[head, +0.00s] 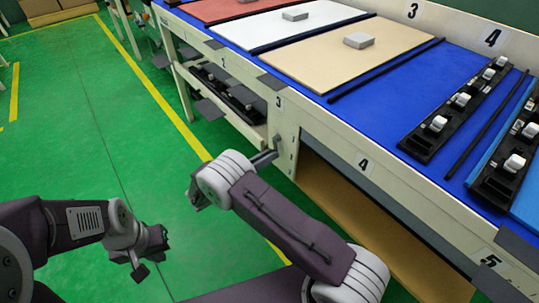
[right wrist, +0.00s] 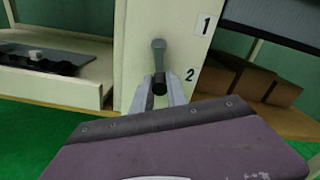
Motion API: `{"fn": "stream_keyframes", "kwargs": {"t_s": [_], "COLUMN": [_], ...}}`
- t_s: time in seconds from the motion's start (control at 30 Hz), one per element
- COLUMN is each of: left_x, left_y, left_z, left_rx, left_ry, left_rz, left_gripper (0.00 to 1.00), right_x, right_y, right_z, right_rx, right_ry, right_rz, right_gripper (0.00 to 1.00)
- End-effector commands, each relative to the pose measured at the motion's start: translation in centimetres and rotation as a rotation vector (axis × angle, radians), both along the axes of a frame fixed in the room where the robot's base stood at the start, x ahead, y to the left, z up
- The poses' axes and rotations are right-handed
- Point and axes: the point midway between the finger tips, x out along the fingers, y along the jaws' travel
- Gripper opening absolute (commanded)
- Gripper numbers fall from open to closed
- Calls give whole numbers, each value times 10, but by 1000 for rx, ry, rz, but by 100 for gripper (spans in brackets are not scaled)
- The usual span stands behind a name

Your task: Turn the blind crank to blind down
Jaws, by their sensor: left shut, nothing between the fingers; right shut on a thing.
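The blind crank (right wrist: 158,56) is a grey lever on the pale bench post in the right wrist view. Its arm hangs down from a pivot at the top, with a dark handle (right wrist: 159,88) at the lower end. My right gripper (right wrist: 160,92) is shut on that handle, one finger on each side. In the head view the crank (head: 277,143) shows small at the post, with my right gripper (head: 264,158) at it. A dark slatted panel, apparently the blind (right wrist: 275,20), covers the upper part of the opening right of the post. My left gripper (head: 150,247) is shut and empty over the floor.
The blue-topped bench (head: 270,66) holds coloured panels and black strips with white clips (head: 437,124). Brown boxes (right wrist: 256,84) stand in the opening below the blind. A shelf with a dark part (right wrist: 40,55) lies left of the post. Green floor (head: 75,140) is clear at left.

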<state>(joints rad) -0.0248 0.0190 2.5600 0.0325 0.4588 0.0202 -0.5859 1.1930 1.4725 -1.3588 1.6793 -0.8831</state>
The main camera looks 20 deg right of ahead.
Motion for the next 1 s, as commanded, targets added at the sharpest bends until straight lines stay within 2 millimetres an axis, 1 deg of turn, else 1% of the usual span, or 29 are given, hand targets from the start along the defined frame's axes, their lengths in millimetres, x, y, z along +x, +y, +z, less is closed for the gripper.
{"fn": "stream_keyframes", "kwargs": {"t_s": [0.1, 0.43, 0.7, 1.0], "left_x": [0, 0, 0, 0], "left_y": [0, 0, 0, 0], "left_z": [5, 8, 9, 9], "left_rx": [0, 0, 0, 0], "left_ry": [0, 0, 0, 0], "left_rz": [0, 0, 0, 0], "left_gripper": [0, 0, 0, 0], "right_x": [4, 12, 15, 15], "right_y": [2, 5, 6, 6], "right_z": [0, -1, -1, -1], "right_rx": [30, 95, 118, 120], "right_ry": [-81, -259, -321, -330], "right_rz": [0, 1, 1, 1], "right_gripper": [0, 0, 0, 0]}}
